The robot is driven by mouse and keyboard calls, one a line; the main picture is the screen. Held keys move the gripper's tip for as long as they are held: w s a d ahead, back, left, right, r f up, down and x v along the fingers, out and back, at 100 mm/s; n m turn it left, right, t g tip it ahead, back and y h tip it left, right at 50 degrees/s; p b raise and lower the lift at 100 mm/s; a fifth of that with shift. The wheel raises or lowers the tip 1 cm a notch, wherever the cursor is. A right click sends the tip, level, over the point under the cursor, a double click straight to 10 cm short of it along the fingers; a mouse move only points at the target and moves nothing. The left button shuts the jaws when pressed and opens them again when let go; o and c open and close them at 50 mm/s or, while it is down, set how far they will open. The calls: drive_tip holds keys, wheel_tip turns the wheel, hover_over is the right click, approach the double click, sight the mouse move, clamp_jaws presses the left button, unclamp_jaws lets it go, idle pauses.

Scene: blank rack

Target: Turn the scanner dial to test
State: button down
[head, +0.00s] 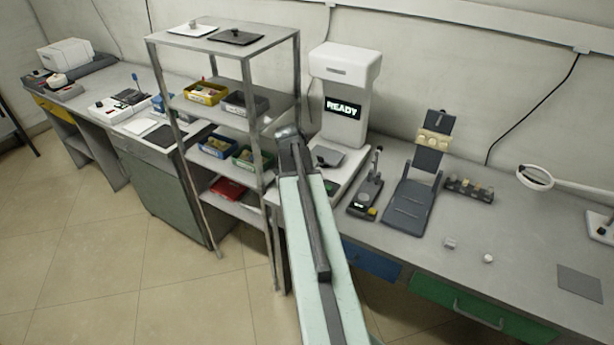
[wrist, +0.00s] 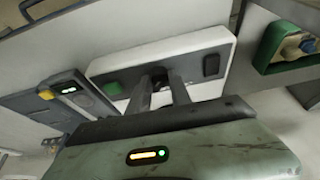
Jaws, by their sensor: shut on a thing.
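The scanner (head: 341,75) is a tall white machine at the wall in the head view. Its dark display (head: 343,109) reads READY. In the head view my arm hides the gripper and the dial.
A metal rack (head: 241,48) with coloured bins stands just left of my arm. Right of the scanner are a small dark device (head: 366,196) and a dark stand (head: 411,202). A green bin (wrist: 268,48) shows at the upper right of the wrist view.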

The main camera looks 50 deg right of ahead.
drive_tip(key=shift+a, duration=0.1)
drive_tip(key=c, duration=1.2)
unclamp_jaws()
drive_tip(key=shift+o, duration=0.2)
drive_tip(key=p+v, duration=0.7)
drive_tip(key=shift+r, duration=0.35)
drive_tip(key=shift+a, duration=0.1)
